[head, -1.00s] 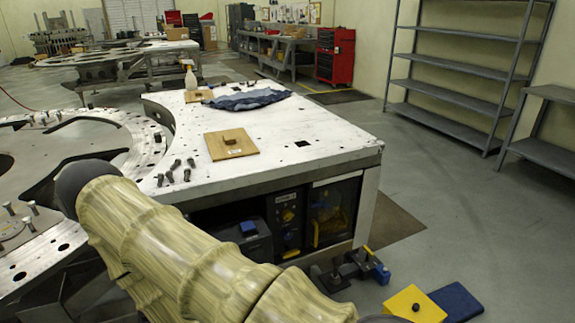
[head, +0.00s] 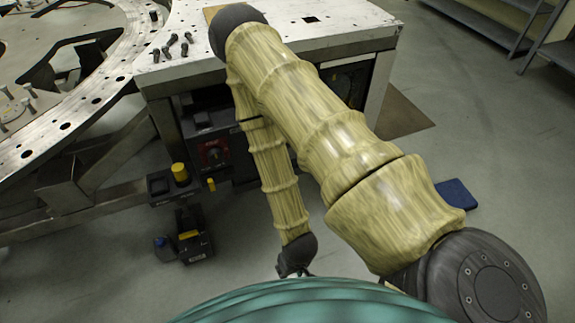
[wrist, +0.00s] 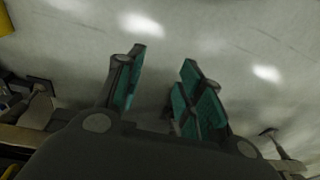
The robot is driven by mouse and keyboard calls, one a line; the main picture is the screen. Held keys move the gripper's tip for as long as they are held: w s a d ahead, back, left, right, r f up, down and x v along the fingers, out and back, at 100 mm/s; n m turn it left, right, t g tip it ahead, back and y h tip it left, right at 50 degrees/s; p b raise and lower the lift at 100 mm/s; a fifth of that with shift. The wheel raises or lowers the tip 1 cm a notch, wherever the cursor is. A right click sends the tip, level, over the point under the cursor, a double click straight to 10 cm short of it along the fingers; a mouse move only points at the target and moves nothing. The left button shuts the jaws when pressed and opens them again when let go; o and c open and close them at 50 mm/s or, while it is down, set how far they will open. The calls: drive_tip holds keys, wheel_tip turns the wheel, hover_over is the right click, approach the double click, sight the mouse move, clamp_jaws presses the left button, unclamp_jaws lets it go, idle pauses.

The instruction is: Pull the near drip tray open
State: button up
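I cannot pick out the near drip tray with certainty. A low black tray-like holder (head: 160,189) with a yellow cylinder sits by the lower frame of the white-topped table (head: 350,22), left of my arm. My gripper (wrist: 162,62) is open and empty in the wrist view, its two teal-padded fingers apart over bare grey floor. In the head view my gripper (head: 296,268) hangs low in front of the table, partly cut off by my own body. My arm hides much of the table's front and what is under it.
A black box with a red dial (head: 213,153) is under the table. A dark case (head: 193,238) with a yellow part stands on the floor at left. A blue pad (head: 456,194) lies on the floor right of my arm. Dark bolts (head: 172,46) stand on the tabletop.

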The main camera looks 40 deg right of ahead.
drive_tip(key=w+d+f+m+t+b, duration=0.4)
drive_tip(key=w+f+m+b, duration=0.1)
drive_tip(key=w+f+b, duration=0.6)
drive_tip(key=w+d+f+m+t+b, duration=0.35)
drive_tip(key=w+f+b, duration=0.6)
drive_tip(key=w, duration=0.35)
drive_tip(key=w+d+f+m+t+h+b, duration=0.25)
drive_tip(key=w+d+f+m+b, duration=0.2)
drive_tip(key=w+d+b, duration=0.35)
drive_tip(key=w+d+f+m+t+h+b, duration=0.2)
drive_tip(key=w+d+f+m+t+b, duration=0.3)
drive_tip(key=d+b, duration=0.5)
drive_tip(key=shift+g+y, duration=0.25)
drive_tip(key=shift+g, duration=0.45)
drive_tip(key=shift+r+b+x, duration=0.25)
drive_tip(key=shift+b+x, duration=0.6)
drive_tip(key=shift+x, duration=1)
drive_tip(key=shift+r+b+x, duration=0.3)
drive_tip(key=shift+b+x, duration=0.6)
drive_tip(key=shift+x, duration=0.95)
drive_tip(key=shift+r+b+x, duration=0.25)
drive_tip(key=shift+b+x, duration=0.6)
drive_tip(key=shift+x, duration=1)
drive_tip(key=shift+w+d, duration=0.1)
drive_tip(key=shift+w, duration=0.05)
drive_tip(key=shift+c, duration=0.3)
clamp_jaws()
